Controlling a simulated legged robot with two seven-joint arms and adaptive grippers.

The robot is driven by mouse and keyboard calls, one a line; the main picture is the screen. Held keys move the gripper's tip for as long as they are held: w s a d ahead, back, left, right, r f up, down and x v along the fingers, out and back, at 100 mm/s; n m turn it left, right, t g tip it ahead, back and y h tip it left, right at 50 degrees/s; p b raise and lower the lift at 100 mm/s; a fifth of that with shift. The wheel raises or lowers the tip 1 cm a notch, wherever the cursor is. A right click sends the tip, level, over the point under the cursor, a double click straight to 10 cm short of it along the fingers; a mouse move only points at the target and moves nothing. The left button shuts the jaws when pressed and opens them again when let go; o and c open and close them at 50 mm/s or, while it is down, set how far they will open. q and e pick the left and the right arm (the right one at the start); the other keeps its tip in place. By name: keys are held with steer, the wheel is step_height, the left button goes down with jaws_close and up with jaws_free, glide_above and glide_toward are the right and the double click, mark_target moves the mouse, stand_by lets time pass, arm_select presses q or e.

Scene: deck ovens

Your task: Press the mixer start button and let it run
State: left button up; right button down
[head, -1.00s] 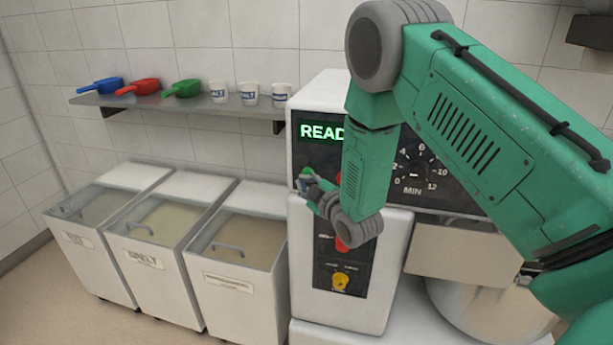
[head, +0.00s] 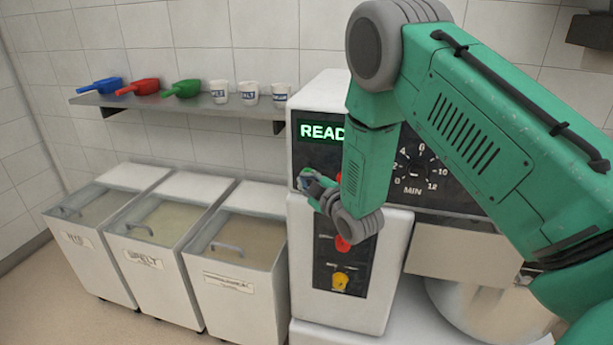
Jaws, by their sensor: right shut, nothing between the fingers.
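The white mixer (head: 308,240) stands right of centre with a dark control panel. Its lit green display (head: 321,131) reads "READ"; my arm covers the rest. My right gripper (head: 304,180) is shut and empty, its fingertips at the left part of the panel below the display. A bit of green shows at the fingertips, likely the start button, mostly hidden; I cannot tell whether they touch it. A dial marked MIN (head: 413,172) is right of my forearm. A red button (head: 342,243) and a yellow knob (head: 340,281) sit lower. My left gripper is out of view.
A steel bowl (head: 480,312) sits at the lower right behind a pale guard (head: 462,254). Several lidded ingredient bins, one labelled spelt (head: 146,262), stand at left. A wall shelf (head: 190,106) holds blue, red and green scoops and white cups.

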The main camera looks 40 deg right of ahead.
steer(key=shift+w+d, duration=0.25)
steer(key=shift+d, duration=0.1)
stand_by(0.4)
steer(key=shift+a, duration=0.1)
steer(key=shift+s+a, duration=0.55)
steer(key=shift+a, duration=0.1)
steer(key=s+a, duration=0.3)
steer(key=shift+s+a, duration=0.1)
steer(key=shift+a, duration=0.25)
stand_by(0.3)
stand_by(0.6)
